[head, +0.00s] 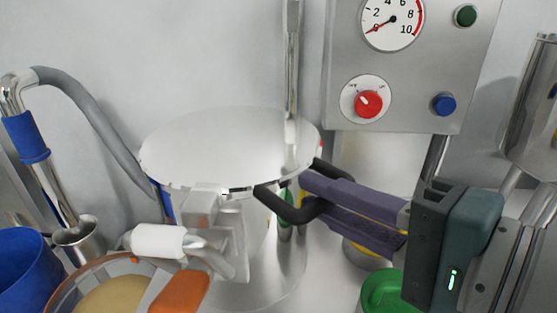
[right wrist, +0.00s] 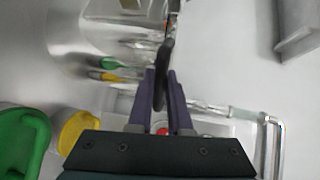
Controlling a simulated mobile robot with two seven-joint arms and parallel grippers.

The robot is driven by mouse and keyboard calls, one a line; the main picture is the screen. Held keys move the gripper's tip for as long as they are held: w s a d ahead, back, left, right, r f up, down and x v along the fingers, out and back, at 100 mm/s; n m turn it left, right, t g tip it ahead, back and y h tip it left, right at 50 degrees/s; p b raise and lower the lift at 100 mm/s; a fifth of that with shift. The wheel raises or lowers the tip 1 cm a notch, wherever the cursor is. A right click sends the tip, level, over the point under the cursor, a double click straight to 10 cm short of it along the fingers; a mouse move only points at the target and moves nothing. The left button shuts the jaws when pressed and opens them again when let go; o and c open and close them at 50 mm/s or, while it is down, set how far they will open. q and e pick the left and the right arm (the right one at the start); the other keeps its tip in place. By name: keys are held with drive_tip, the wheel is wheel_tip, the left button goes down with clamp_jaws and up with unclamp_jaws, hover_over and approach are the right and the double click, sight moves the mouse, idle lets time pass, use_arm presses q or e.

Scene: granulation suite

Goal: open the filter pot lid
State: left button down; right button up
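The filter pot lid (head: 225,140) is a round shiny metal disc in the middle of the head view. It lies over the metal pot body (head: 270,262); I cannot tell whether a gap shows between them. A black loop handle (head: 291,215) sticks out from the lid's right side. My right gripper (head: 312,190), with purple fingers, comes in from the right at this handle. In the right wrist view the fingertips (right wrist: 161,72) close around the dark handle bar (right wrist: 165,55). My left gripper is not in view.
A white cylinder (head: 158,242) on a grey bracket stands before the lid, with an orange part (head: 180,294) below. A vertical metal post (head: 291,75) rises behind the lid. A control box (head: 400,95) hangs upper right. A blue container (head: 22,268) and a green one (head: 383,292) stand low.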

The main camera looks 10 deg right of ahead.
clamp_jaws()
idle(0.8)
